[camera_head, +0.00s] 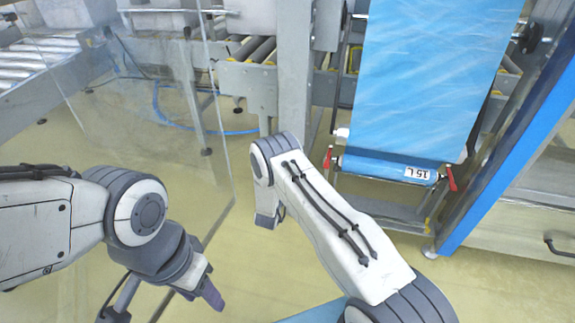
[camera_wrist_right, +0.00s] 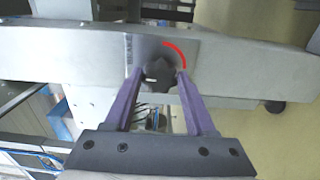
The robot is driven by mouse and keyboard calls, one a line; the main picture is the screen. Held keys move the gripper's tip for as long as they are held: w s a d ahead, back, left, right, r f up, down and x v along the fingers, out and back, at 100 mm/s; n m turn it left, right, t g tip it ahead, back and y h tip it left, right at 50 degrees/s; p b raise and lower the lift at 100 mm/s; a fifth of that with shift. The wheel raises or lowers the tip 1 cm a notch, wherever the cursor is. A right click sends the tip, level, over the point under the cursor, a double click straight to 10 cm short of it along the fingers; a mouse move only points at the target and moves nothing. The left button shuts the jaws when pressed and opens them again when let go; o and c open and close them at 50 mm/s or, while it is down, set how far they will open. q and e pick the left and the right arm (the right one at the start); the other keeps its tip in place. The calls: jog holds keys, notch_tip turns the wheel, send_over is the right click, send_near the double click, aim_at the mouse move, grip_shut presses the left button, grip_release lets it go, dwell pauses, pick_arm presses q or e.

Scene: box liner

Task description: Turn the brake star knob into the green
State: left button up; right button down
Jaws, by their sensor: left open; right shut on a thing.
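The brake star knob (camera_wrist_right: 160,74) is dark and lobed, mounted on a grey metal plate in the right wrist view. A red arc (camera_wrist_right: 177,54) is printed at its upper right; I see no green there. My right gripper (camera_wrist_right: 158,77) has its two purple fingers on either side of the knob and is shut on it. In the head view its jaws and the knob are hidden; only my right arm shows. My left gripper (camera_head: 165,304) is open and empty at the lower left of the head view, partly cut off by the bottom edge.
A blue liner sheet (camera_head: 425,75) hangs on the machine, with a 15 L label (camera_head: 417,174) and red levers (camera_head: 450,178) at its lower end. A blue post (camera_head: 520,130) rises at right. A clear panel (camera_head: 150,110) and a roller conveyor (camera_head: 40,60) are at left.

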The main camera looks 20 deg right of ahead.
jog(key=shift+a+f, duration=0.1)
jog(key=shift+a, duration=0.05)
jog(key=shift+c, duration=1.1)
grip_release()
jog(key=p+v, duration=0.3)
jog(key=v, duration=0.7)
jog(key=shift+s+p, duration=0.25)
jog(key=shift+p, duration=0.05)
jog(key=shift+a, duration=0.15)
